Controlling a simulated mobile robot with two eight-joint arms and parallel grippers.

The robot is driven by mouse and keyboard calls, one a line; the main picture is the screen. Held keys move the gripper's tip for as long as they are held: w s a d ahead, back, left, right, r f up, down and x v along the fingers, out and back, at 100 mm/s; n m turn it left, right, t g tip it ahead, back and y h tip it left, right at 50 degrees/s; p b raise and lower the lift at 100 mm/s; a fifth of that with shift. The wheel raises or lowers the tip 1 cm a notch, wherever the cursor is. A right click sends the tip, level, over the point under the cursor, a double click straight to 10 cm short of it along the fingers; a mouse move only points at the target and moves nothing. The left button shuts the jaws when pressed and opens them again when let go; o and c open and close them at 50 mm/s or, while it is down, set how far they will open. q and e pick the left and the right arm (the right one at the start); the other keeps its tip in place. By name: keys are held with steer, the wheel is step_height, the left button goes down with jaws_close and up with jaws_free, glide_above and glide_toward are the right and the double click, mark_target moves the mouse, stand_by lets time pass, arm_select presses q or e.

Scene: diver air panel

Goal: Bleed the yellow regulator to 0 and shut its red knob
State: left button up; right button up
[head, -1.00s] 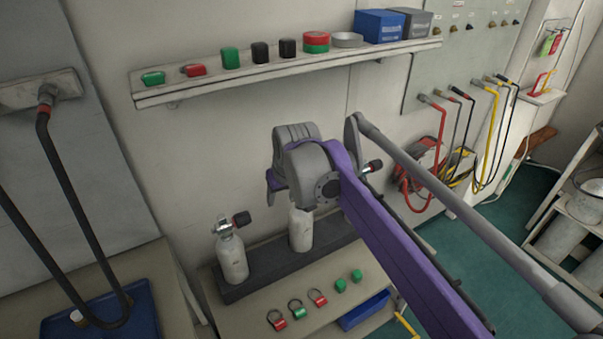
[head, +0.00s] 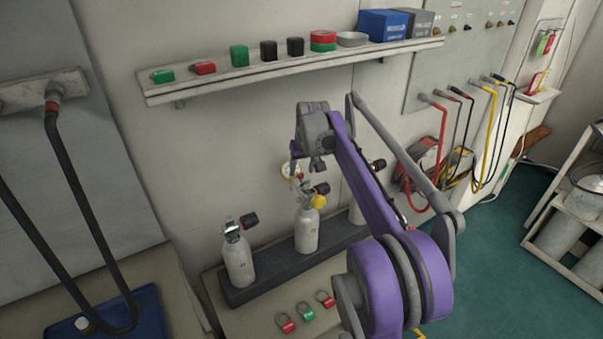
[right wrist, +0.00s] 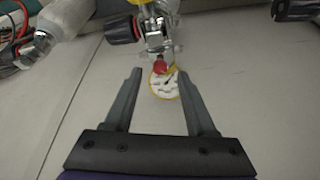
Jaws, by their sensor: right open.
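The yellow regulator (head: 318,201) sits on top of the middle upright cylinder (head: 306,232), with a black knob at its side. Its round white gauge (head: 290,170) stands up behind it toward the wall. In the right wrist view the yellow-rimmed gauge (right wrist: 165,84) lies in line with the gap between my fingers. The small red knob (right wrist: 160,68) is just above the gauge there, by the metal regulator body. My right gripper (right wrist: 160,76) is open and empty, with a finger to each side of the gauge, apparently not touching. The needle reading is too small to tell. My left gripper is out of view.
A cylinder (head: 238,262) with a black knob stands at left, and another (head: 356,214) at right is partly hidden by my arm. All stand in a dark rack (head: 270,273). Red and green tags (head: 305,312) lie on the bench. A shelf (head: 290,69) hangs above.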

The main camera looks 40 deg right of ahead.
mark_target(301, 177)
steer(key=shift+x, duration=1.2)
jaws_close()
